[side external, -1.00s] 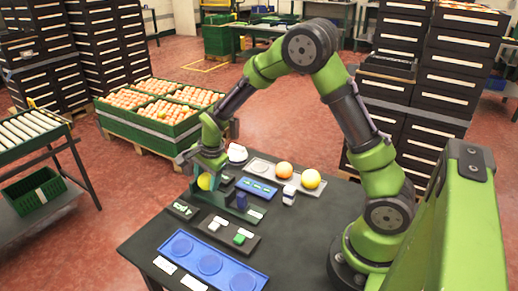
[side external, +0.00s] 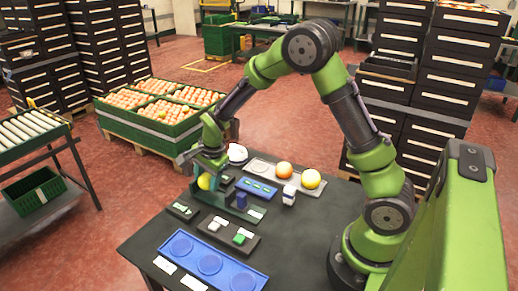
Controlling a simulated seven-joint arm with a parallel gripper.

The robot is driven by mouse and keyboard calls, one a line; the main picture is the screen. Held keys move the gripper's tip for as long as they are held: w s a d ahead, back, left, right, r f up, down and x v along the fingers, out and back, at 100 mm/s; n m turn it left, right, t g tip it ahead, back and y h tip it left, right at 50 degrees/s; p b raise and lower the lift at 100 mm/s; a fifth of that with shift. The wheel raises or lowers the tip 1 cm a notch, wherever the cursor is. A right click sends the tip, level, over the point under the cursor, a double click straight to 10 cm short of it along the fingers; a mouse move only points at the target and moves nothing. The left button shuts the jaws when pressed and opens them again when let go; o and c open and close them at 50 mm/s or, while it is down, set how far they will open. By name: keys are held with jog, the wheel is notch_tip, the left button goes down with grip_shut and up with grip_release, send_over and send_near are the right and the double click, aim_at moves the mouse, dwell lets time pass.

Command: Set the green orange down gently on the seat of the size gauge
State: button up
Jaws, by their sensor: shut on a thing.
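My gripper (side external: 205,174) is at the far left part of the dark table, pointing down and shut on a yellow-green fruit, the green orange (side external: 204,182). The orange is low, at the dark green size gauge (side external: 232,208), by the end away from its blue post. The fingers and the gauge partly hide it, and I cannot tell whether it touches the seat.
A blue tray with round recesses (side external: 241,277) lies at the front. Between are a small blue tray (side external: 257,187), a white-and-blue block (side external: 289,195) and dark label plates (side external: 217,237).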

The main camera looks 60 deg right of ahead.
jog(key=shift+s+d+f, duration=0.1)
jog(key=shift+s+f, duration=0.3)
jog(key=shift+f, duration=0.35)
jog(key=o, duration=1.1)
jog(key=c, duration=0.3)
jog(key=shift+d, duration=0.1)
jog(key=shift+r, duration=0.1)
jog(key=shift+o, duration=1.3)
jog(key=shift+r, duration=0.7)
jog(key=shift+w+r, duration=0.15)
jog(key=shift+r, duration=3.2)
